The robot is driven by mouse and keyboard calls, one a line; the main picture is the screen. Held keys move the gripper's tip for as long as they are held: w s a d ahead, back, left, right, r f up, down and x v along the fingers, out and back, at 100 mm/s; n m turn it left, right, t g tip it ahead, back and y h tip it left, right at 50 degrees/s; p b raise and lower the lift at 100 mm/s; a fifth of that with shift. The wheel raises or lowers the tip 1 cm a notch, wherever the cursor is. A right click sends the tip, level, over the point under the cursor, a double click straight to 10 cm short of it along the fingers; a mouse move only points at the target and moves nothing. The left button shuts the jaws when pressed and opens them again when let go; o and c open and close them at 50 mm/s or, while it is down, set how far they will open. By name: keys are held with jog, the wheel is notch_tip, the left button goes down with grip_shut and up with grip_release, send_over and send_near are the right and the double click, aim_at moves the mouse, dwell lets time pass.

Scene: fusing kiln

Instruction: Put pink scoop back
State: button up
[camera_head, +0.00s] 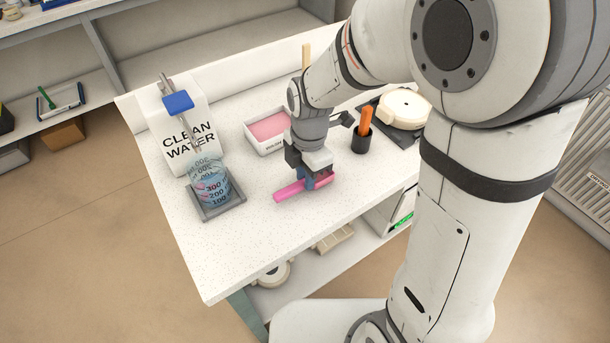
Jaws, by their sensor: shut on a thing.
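The pink scoop (289,191) is at the middle of the white speckled worktop (239,254). My gripper (309,184) points down and is shut on the scoop, with one end of it sticking out to the left and the other to the right. I cannot tell whether the scoop touches the worktop or is slightly above it. A white tub of pink powder (269,128) stands just behind and left of my gripper; its right side is partly hidden by my arm.
A beaker (211,186) stands on a grey tray (226,209) under the blue-handled tap of the clean water container (186,128). A black cup (361,141) with an orange-handled tool (366,121) and a round cream device (404,108) stand right. The worktop's front left is clear.

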jog(key=shift+f, duration=0.45)
jog(key=o, duration=0.9)
jog(key=shift+r, duration=0.1)
notch_tip(320, 180, up, 12)
jog(key=shift+s+d+r+m+t+h, duration=0.1)
jog(key=shift+s+d+m+t, duration=0.45)
jog(key=shift+s+d+m, duration=2.6)
jog(key=shift+s+d+m+t+h, duration=0.1)
jog(key=shift+s+d+m+t, duration=0.3)
jog(key=shift+d+m, duration=3.15)
jog(key=shift+s+d+r+m+t+h, duration=0.1)
jog(key=shift+s+d+m+t, duration=1.15)
jog(key=shift+m, duration=4.45)
